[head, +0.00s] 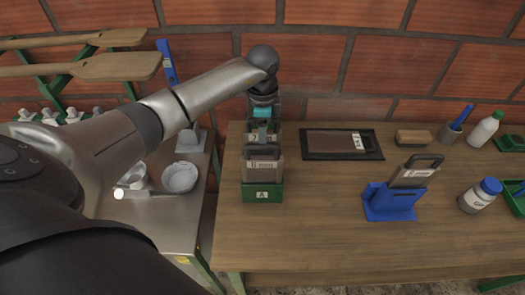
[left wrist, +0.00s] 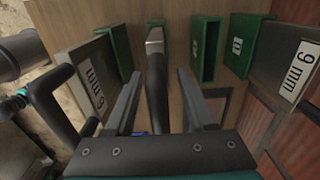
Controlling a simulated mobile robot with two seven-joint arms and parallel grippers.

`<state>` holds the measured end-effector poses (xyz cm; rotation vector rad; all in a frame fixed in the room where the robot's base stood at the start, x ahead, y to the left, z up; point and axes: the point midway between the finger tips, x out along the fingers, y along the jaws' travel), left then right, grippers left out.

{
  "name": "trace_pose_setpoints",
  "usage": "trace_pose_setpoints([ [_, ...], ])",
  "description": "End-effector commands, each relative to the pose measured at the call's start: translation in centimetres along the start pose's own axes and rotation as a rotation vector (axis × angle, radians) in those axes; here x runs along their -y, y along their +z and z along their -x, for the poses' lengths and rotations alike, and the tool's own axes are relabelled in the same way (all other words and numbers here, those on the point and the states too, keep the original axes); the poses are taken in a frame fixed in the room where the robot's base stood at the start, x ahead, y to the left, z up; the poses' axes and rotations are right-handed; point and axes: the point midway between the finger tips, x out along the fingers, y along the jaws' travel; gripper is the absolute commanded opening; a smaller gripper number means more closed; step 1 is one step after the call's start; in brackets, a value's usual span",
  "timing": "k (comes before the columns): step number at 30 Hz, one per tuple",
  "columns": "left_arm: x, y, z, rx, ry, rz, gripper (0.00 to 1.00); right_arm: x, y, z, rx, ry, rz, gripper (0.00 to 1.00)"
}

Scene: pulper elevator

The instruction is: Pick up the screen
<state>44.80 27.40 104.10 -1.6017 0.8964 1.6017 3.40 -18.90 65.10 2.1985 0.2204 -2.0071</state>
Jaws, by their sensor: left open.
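Screens stand upright in green holders on the table, under my left gripper (head: 262,122). The front screen (head: 263,166) has a pale label and a dark handle; its green holder (head: 262,193) is marked A. In the left wrist view, the open left gripper (left wrist: 158,75) has a finger on each side of a dark handle of a screen (left wrist: 155,45) seen edge-on. No grip on it shows. Screens labelled 9 mm stand at the left (left wrist: 88,75) and right (left wrist: 290,65). Which one the task means cannot be told. My right gripper is not in view.
A blue stand (head: 392,203) holds another labelled screen (head: 415,172). A black-framed tray (head: 312,156), a brush (head: 413,137), a jar (head: 475,200) and a white bottle (head: 484,130) are farther right. The front of the wooden table (head: 320,235) is clear. A brick wall stands behind.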

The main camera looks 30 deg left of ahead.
Motion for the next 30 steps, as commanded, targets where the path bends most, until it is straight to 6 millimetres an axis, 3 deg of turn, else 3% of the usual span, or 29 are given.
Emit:
trace_pose_setpoints([
  [4,0.0,-0.01,0.01,0.0,0.0,-0.001,0.55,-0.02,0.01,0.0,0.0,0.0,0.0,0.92],
  [19,0.01,0.01,0.07,0.0,0.0,0.0,0.0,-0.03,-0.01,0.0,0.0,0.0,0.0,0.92],
  [30,0.02,0.01,0.09,0.0,0.0,0.0,0.0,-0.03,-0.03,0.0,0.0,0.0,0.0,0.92],
])
